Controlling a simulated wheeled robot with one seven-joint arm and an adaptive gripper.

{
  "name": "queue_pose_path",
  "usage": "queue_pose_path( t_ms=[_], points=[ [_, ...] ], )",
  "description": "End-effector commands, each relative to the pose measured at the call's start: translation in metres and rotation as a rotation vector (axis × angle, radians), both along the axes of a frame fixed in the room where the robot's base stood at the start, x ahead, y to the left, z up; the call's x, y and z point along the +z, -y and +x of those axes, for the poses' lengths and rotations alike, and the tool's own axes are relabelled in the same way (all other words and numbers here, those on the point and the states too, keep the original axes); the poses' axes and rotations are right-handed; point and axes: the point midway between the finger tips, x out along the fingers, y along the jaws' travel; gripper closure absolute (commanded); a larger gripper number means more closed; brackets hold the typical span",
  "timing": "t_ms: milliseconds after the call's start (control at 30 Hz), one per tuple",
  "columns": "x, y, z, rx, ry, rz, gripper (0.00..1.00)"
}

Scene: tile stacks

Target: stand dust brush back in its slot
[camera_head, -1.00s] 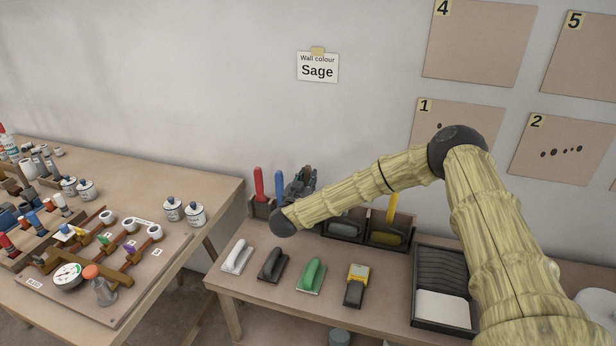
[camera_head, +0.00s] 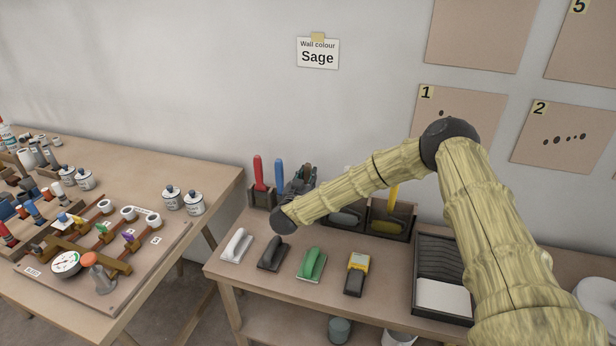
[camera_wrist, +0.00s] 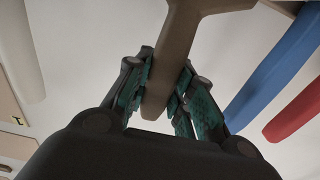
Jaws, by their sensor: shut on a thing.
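My gripper (camera_head: 299,184) is at the back of the right-hand table, just right of the blue handle. In the wrist view my gripper (camera_wrist: 164,82) is shut on the brown handle of the dust brush (camera_wrist: 180,45), with a finger on each side. The handle widens towards the top edge of that view, where the rest of the brush is cut off. In the head view my gripper and forearm hide most of the brush and the holder behind, so I cannot tell whether the brush is in its slot.
A red handle (camera_head: 258,171) and a blue handle (camera_head: 279,173) stand close left of my gripper. A yellow handle (camera_head: 394,196) stands further right. A white float (camera_head: 237,246), a black float (camera_head: 272,252), a green float (camera_head: 312,264) and a yellow-black meter (camera_head: 357,273) lie in front.

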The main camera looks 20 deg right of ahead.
Motion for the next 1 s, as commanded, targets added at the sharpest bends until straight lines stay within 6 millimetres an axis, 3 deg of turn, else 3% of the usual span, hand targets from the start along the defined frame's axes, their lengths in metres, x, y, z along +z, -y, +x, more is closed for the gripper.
queue_pose_path(
  t_ms=[1000],
  points=[
    [-0.010, 0.000, 0.000, 0.000, 0.000, 0.000, 1.00]
  ],
)
